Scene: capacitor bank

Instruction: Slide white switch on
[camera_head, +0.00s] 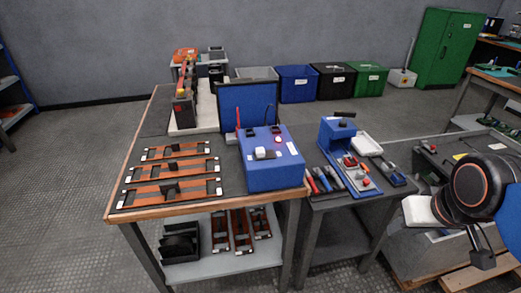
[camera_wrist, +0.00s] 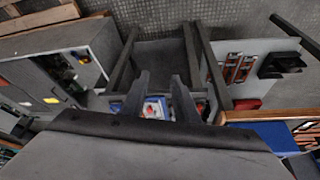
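The white switch (camera_head: 262,153) is a small white block on the sloping top of a blue box (camera_head: 272,178). The box stands at the right front of the wooden-edged table, and a red button (camera_head: 278,139) and dark knobs are on it. Whether the switch is on or off cannot be told. My gripper (camera_wrist: 161,88) shows in the wrist view as two dark fingers standing apart with nothing seen between them. It is well away from the switch. A blue surface (camera_wrist: 272,133), likely the box, shows at the right of the wrist view; the switch is not seen there.
Orange-and-black racks (camera_head: 170,170) lie left of the box. A raised blue lid panel (camera_head: 249,106) stands behind it. A lower side table with a blue stand (camera_head: 337,130), tools and trays is to the right. Coloured bins line the wall.

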